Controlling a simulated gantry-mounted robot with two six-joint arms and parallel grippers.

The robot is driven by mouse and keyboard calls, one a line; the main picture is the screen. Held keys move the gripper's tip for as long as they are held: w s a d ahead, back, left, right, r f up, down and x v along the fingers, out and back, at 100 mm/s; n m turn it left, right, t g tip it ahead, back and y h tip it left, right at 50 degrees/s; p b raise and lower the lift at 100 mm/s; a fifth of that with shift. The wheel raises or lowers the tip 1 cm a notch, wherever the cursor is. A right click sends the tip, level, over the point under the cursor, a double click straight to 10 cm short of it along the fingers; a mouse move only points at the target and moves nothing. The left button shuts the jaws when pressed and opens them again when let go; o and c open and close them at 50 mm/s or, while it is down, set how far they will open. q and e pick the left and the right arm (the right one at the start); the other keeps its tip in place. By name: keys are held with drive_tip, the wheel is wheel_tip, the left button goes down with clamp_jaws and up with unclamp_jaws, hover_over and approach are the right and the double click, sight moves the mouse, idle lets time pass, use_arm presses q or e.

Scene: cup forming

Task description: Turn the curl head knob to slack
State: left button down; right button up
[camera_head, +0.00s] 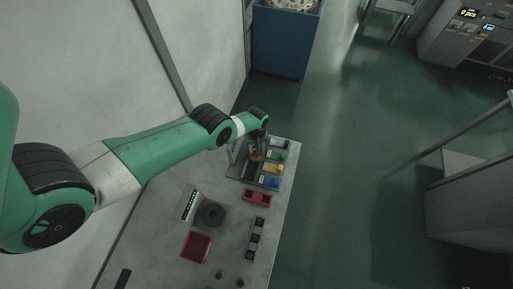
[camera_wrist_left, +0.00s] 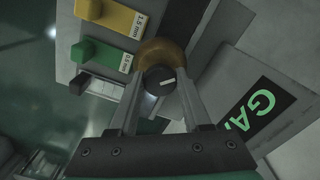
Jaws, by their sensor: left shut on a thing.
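The curl head knob (camera_wrist_left: 160,80) is a dark round knob with a white pointer line, in the left wrist view. The line points to the right and slightly up in that picture. A brass-coloured collar (camera_wrist_left: 163,50) shows around its far side. My left gripper (camera_wrist_left: 161,84) has one finger on each side of the knob and is shut on it. In the head view my left gripper (camera_head: 259,146) is over the grey fixture at the bench's far end, and hides most of the knob. My right gripper is in neither view.
Green (camera_wrist_left: 95,54), yellow (camera_wrist_left: 108,17) and blue (camera_head: 271,183) tabs sit beside the knob. A plate reading "GA" (camera_wrist_left: 262,103) is to the right.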

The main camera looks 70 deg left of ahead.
use_arm(q)
drive_tip(key=n, duration=0.5)
drive_tip(key=shift+n, duration=0.3)
drive_tip(key=n, duration=1.1)
drive_tip(key=shift+n, duration=2.2)
drive_tip(key=shift+c, duration=1.8)
unclamp_jaws()
